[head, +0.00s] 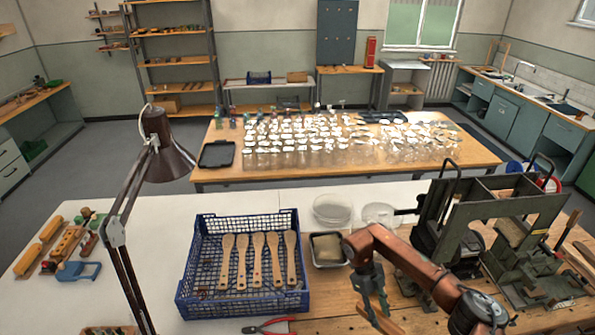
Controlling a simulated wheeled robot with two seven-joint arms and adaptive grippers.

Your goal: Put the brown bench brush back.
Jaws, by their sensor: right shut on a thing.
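My right gripper (371,291) is over the front of the bench, right of the blue crate. It is shut on a brown wooden piece (383,318), which I take to be the brown bench brush. Only a little of that piece shows below the fingers; its bristles cannot be made out, nor whether it touches the bench. My left gripper is not in view.
A blue crate (188,262) holds several wooden paddle-shaped pieces. A black tray (344,257), clear bowls (333,209) and a dark machine (470,215) stand nearby. Red pliers (268,326) lie in front. A lamp (165,150) rises at left. White bench top left of the crate is largely free.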

